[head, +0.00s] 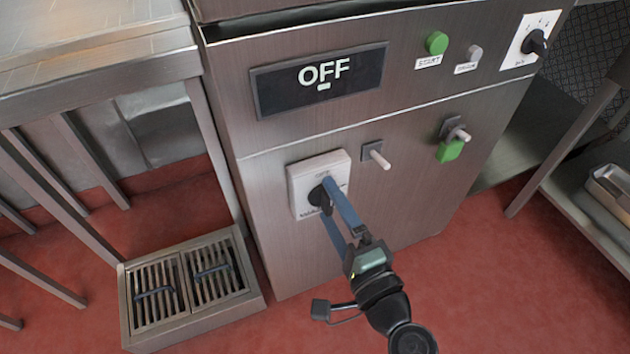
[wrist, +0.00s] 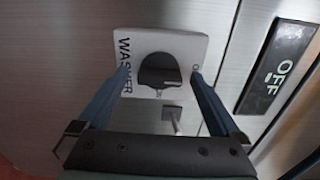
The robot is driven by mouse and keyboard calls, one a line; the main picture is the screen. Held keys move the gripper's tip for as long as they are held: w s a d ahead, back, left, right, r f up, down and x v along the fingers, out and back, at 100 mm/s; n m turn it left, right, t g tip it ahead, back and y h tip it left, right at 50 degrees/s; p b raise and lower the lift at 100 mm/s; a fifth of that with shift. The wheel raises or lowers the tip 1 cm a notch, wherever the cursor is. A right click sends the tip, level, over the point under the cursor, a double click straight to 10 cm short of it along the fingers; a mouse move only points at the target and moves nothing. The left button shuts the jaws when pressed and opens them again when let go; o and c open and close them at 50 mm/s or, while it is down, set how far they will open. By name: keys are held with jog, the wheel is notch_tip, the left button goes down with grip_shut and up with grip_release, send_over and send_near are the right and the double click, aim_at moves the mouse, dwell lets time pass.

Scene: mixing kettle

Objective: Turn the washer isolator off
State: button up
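The washer isolator is a white square plate (head: 303,187) with a black rotary knob (head: 318,196) on the front of the steel cabinet. In the wrist view the plate (wrist: 195,50) reads "WASHER" along its left edge, and the black knob (wrist: 160,72) sits between my fingers. My gripper (head: 334,208) reaches the isolator with its blue fingers spread. In the wrist view my gripper (wrist: 160,82) has a finger on each side of the knob, with gaps to it. The knob is partly hidden by a finger in the head view.
A dark display (head: 320,78) above reads "OFF". A small lever (head: 377,156) sticks out right of the isolator, and another with a green tag (head: 451,150) lies further right. A green START button (head: 437,43) and a rotary switch (head: 537,42) are higher. A floor drain box (head: 190,285) stands lower left.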

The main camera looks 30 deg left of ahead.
jog(key=shift+d, duration=0.1)
jog(key=v, duration=0.6)
jog(key=shift+s+d+p, duration=0.3)
jog(key=shift+p, duration=0.15)
